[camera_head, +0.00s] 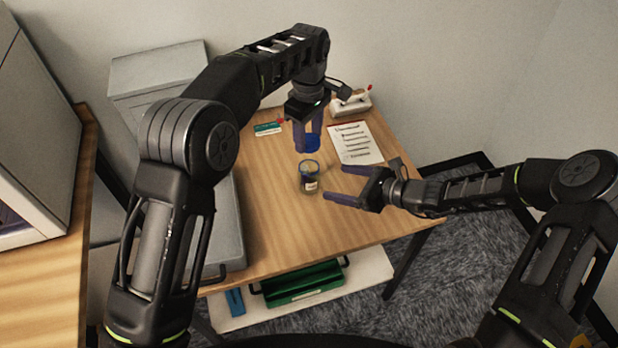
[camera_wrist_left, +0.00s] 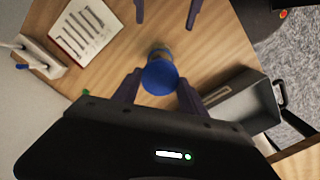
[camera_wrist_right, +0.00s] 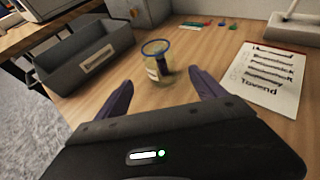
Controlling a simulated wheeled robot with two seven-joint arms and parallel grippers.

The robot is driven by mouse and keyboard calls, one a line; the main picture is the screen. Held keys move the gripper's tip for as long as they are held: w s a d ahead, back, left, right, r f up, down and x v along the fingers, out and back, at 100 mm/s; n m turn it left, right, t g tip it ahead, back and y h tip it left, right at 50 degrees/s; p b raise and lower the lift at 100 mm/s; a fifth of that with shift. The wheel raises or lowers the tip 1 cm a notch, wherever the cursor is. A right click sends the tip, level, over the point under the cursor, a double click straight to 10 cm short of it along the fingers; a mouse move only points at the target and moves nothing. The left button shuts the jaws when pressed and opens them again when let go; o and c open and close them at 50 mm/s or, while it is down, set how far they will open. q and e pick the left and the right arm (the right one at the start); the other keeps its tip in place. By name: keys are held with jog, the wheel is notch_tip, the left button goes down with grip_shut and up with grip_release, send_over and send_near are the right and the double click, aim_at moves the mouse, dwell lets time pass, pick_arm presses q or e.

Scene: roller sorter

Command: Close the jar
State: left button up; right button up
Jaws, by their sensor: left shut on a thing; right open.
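A clear jar (camera_head: 309,184) with a pale label and a blue rim stands upright on the wooden table, its mouth open. My left gripper (camera_head: 308,138) is shut on a round blue lid (camera_head: 312,144) and holds it above and slightly behind the jar. In the left wrist view the lid (camera_wrist_left: 160,77) sits between the fingers and partly hides the jar (camera_wrist_left: 160,53). My right gripper (camera_head: 334,182) is open to the right of the jar, fingers pointing at it, not touching. In the right wrist view the jar (camera_wrist_right: 156,68) stands ahead between the fingers; something dark shows in it.
A written sheet (camera_head: 355,143) lies behind the jar to the right, near a white holder (camera_head: 349,104). A green-and-white card (camera_head: 268,128) lies at the back. A grey bin (camera_wrist_right: 82,62) stands beside the jar. A green case (camera_head: 303,283) is on the lower shelf. The table front is clear.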

aim_at(318, 178)
jog(key=x, duration=1)
jog(key=shift+w+a+f, duration=0.15)
jog(key=shift+a, duration=0.2)
jog(key=shift+c, duration=0.2)
grip_shut()
dwell(0.4)
